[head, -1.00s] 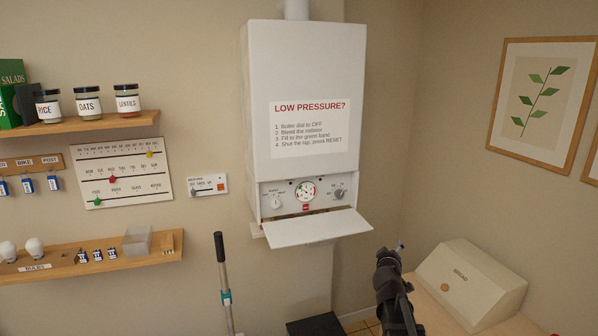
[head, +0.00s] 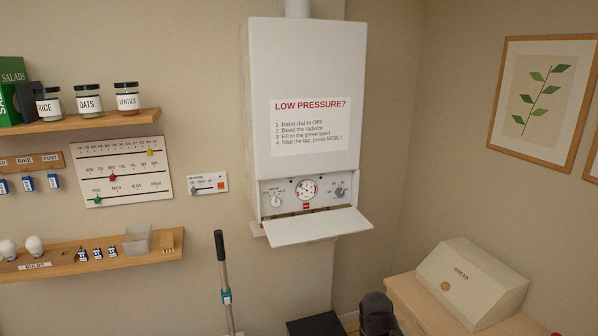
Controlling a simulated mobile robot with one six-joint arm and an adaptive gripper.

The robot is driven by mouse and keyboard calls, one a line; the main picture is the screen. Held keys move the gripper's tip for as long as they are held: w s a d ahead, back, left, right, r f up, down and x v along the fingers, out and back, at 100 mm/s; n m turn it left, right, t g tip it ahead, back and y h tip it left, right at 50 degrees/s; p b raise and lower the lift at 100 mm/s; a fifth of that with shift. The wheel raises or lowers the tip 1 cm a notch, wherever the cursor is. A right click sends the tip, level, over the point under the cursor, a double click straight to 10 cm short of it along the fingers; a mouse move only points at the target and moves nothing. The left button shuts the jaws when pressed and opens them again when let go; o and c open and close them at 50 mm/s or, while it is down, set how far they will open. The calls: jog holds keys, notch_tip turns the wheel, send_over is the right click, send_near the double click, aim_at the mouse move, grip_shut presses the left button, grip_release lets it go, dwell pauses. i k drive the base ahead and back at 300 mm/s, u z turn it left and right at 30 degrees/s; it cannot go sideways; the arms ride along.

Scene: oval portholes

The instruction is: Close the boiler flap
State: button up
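The white boiler (head: 305,95) hangs on the wall in the middle of the head view. Its flap (head: 317,226) is open, folded down and sticking out below the control panel (head: 304,194). The panel shows a gauge, two dials and a red button. A dark part of my arm (head: 377,313) shows at the bottom edge, below and right of the flap and apart from it. My gripper's fingertips are not visible, so its state does not show.
A cream bread box (head: 472,282) stands on a wooden cabinet at the right. A grey pole (head: 225,285) leans at the left below the boiler. Shelves with jars (head: 88,103) and bulbs (head: 34,246) are on the left wall. The space before the flap is clear.

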aim_at(282, 232)
jog(key=k, duration=1.3)
jog(key=u, duration=0.3)
jog(key=i, duration=1.75)
jog(key=z, duration=0.3)
